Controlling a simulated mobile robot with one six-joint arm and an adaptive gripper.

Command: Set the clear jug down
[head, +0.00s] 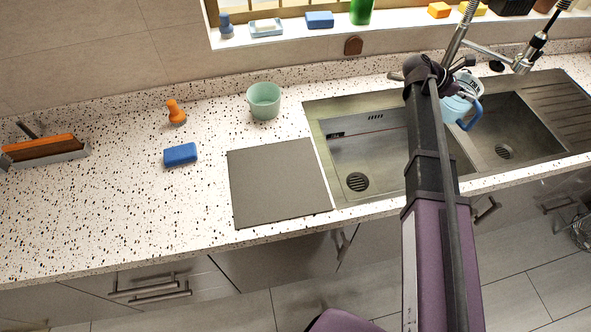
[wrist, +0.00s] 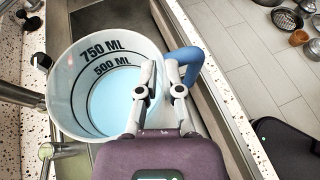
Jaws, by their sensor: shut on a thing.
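The clear jug (wrist: 72,90) has black 750 ML and 500 ML marks, a pale blue inside and a blue handle (wrist: 190,62). In the wrist view I look down into it from above. My gripper (wrist: 160,75) is shut on the jug at its handle side; the exact contact is hard to see. In the head view the jug (head: 453,108) is at the sink (head: 385,150), near the divider between its basins and partly hidden behind my arm. I cannot tell how far its base is from any surface.
A grey square mat (head: 280,185) lies on the speckled counter (head: 110,215) left of the sink. A tap (head: 490,50) rises behind the sink.

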